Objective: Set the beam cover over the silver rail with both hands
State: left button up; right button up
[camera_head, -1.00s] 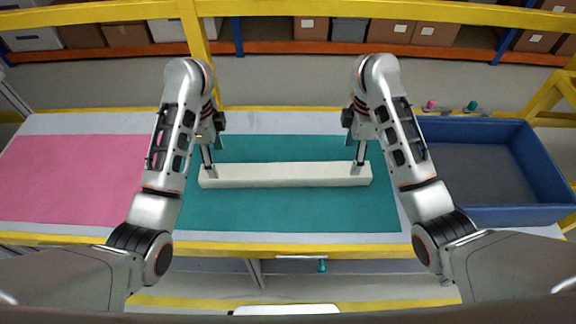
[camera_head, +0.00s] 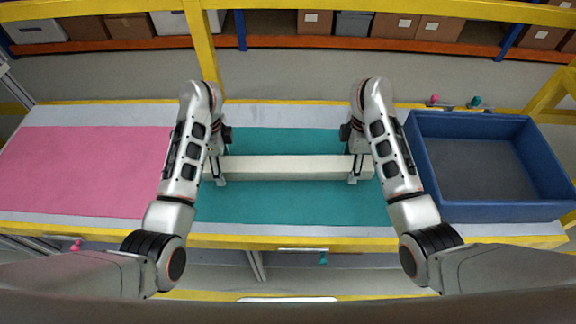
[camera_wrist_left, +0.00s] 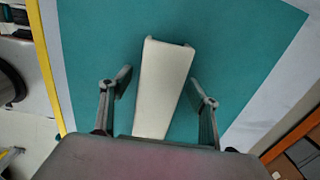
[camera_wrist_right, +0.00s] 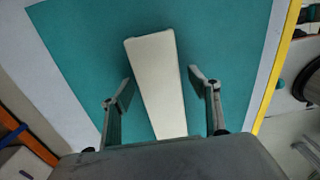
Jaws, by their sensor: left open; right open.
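The beam cover (camera_head: 288,167) is a long cream bar lying left to right on the teal mat (camera_head: 290,205). It also shows in the left wrist view (camera_wrist_left: 163,85) and in the right wrist view (camera_wrist_right: 155,80). My left gripper (camera_head: 217,166) is open at the cover's left end, with one finger on each side and gaps visible in the left wrist view (camera_wrist_left: 160,82). My right gripper (camera_head: 358,165) is open at the right end, its fingers likewise apart on either side in the right wrist view (camera_wrist_right: 161,82). I cannot make out a silver rail.
A pink mat (camera_head: 80,170) covers the table's left part. A blue bin (camera_head: 490,211) stands at the right, with small pink (camera_head: 434,99) and teal (camera_head: 475,102) knobs behind it. A yellow post (camera_head: 203,50) rises behind the table.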

pick_arm(q)
jog(key=shift+f, duration=0.3)
pick_arm(e)
jog(key=shift+f, duration=0.25)
pick_arm(q)
jog(key=c, duration=1.4)
pick_arm(e)
jog(key=c, duration=1.4)
pick_arm(q)
jog(key=shift+c, duration=0.2)
pick_arm(e)
jog(key=shift+c, duration=0.2)
pick_arm(q)
jog(key=shift+r, duration=0.1)
